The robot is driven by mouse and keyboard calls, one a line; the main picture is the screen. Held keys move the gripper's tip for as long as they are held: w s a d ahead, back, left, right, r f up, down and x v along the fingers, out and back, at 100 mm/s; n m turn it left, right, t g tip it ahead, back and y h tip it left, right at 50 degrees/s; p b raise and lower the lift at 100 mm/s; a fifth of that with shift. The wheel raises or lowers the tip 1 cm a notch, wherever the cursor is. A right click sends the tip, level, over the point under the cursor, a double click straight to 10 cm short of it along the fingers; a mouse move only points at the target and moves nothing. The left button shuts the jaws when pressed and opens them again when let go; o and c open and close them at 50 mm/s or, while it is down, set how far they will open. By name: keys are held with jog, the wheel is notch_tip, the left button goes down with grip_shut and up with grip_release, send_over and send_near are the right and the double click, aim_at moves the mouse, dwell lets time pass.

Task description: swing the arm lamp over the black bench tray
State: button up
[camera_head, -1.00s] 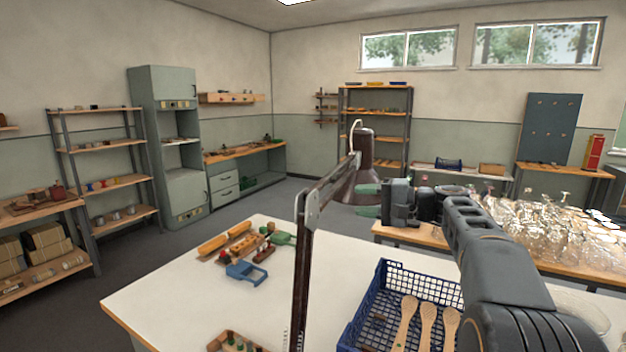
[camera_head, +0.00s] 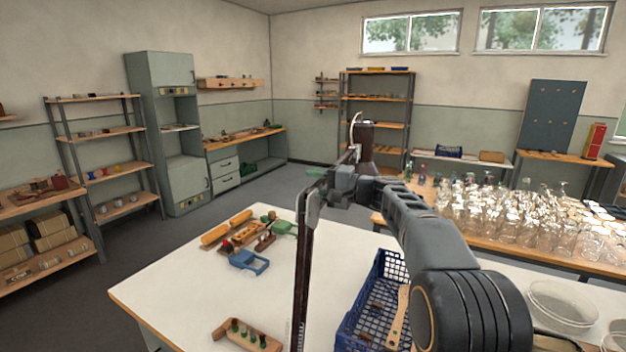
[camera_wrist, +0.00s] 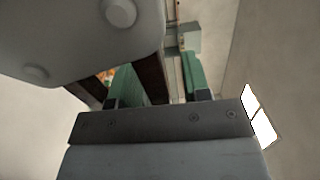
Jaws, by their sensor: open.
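The arm lamp stands on the white table, with a dark upright post (camera_head: 303,265) and an arm running away toward its dark shade (camera_head: 367,132). My gripper (camera_head: 325,178) is at the lamp's arm just beyond the top of the post, partly covering the arm and the lower shade. In the wrist view my gripper (camera_wrist: 168,82) shows two green fingers standing apart. A dark brown bar of the lamp (camera_wrist: 152,78) appears between them; I cannot tell whether they touch it. I cannot make out a black bench tray; my arm hides part of the table.
A blue basket (camera_head: 362,325) with wooden pieces stands beneath my arm. A blue block (camera_head: 248,261), a wooden rack (camera_head: 247,335) and small tools lie left of the post. Many glasses (camera_head: 520,215) crowd the right bench.

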jog(key=shift+w+a, duration=0.1)
jog(key=shift+a, duration=0.15)
grip_shut()
dwell(0.3)
